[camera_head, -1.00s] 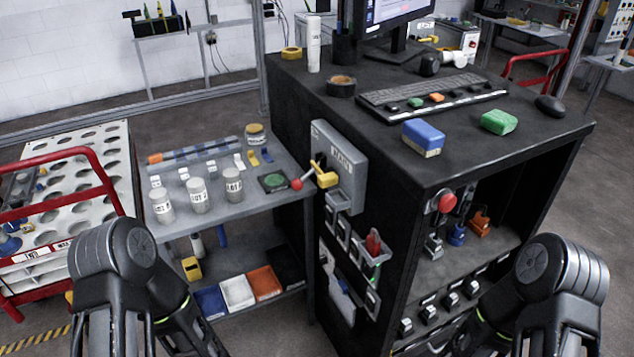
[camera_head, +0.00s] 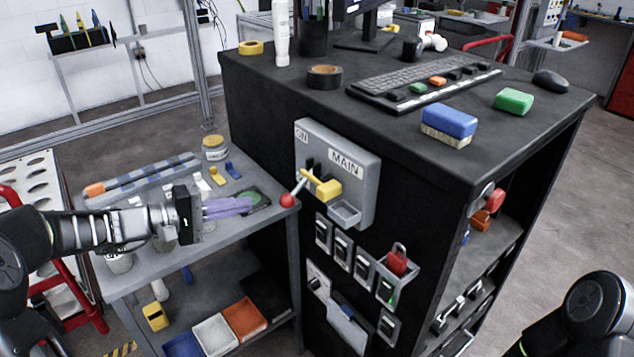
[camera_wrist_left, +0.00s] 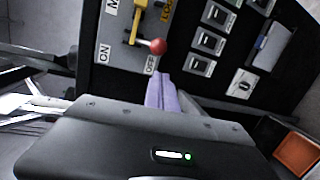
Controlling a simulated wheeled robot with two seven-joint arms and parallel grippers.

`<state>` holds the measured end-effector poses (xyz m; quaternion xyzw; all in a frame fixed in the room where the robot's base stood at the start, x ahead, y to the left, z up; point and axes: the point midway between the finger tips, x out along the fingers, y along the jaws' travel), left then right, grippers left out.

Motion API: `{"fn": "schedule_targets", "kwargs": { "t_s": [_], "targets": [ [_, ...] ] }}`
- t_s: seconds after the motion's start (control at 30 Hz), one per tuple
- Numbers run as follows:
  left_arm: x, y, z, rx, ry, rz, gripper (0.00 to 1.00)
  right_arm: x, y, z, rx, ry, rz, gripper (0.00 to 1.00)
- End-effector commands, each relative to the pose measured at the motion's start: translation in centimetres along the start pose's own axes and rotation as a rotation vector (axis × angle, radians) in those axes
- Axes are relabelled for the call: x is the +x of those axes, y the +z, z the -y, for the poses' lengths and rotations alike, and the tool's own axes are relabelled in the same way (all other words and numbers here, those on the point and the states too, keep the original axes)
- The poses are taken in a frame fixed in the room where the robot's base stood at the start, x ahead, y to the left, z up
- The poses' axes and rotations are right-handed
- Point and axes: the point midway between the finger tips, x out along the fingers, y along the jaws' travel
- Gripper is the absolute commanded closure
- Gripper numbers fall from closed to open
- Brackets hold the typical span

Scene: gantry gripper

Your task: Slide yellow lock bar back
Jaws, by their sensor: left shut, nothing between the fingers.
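The yellow lock bar (camera_head: 322,186) is on the grey MAIN switch box (camera_head: 358,158) on the side of the black cabinet. A lever with a red ball knob (camera_head: 288,201) sticks out from the same box, beside the bar. In the left wrist view the yellow bar (camera_wrist_left: 136,24) and the red knob (camera_wrist_left: 158,46) show ahead of the fingers. My left gripper (camera_head: 250,205) is shut and empty, its purple fingers pointing at the box, a short way left of the knob. The purple fingers also show in the left wrist view (camera_wrist_left: 161,92). My right gripper is out of view; only part of my right arm shows.
A grey side table (camera_head: 215,235) with jars and small parts lies under my left arm. Several black switches (camera_head: 342,247) and a holder with a red padlock (camera_head: 397,258) are below the box. The cabinet top carries a keyboard (camera_head: 425,92) and a blue block (camera_head: 448,121).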

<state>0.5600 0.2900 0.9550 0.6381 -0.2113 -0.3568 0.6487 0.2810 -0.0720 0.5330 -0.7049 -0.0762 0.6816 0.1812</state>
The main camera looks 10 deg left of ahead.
Motion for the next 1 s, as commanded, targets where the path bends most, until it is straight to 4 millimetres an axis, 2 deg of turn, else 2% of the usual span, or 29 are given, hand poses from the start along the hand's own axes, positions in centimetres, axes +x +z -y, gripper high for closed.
{"fn": "schedule_targets", "kwargs": {
  "t_s": [0.03,0.07,0.17,0.67,0.87,1.0],
  "targets": [
    [-0.2,0.6,-1.9,0.026,0.07,0.031,1.0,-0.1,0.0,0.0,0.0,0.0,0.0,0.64],
    [-0.3,1.0,-2.9,0.042,0.106,0.049,1.0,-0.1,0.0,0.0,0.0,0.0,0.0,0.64],
    [-0.6,2.2,-4.4,0.082,0.174,0.095,1.0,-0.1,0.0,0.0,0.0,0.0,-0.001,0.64],
    [-0.1,2.6,-4.5,0.105,0.179,0.107,1.0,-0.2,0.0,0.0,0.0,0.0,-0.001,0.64],
    [2.0,3.0,-4.9,0.104,0.18,0.11,1.0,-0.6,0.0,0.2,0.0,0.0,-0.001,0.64],
    [4.5,3.3,-5.4,0.102,0.179,0.111,1.0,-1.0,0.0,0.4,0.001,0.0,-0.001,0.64]
  ]
}}
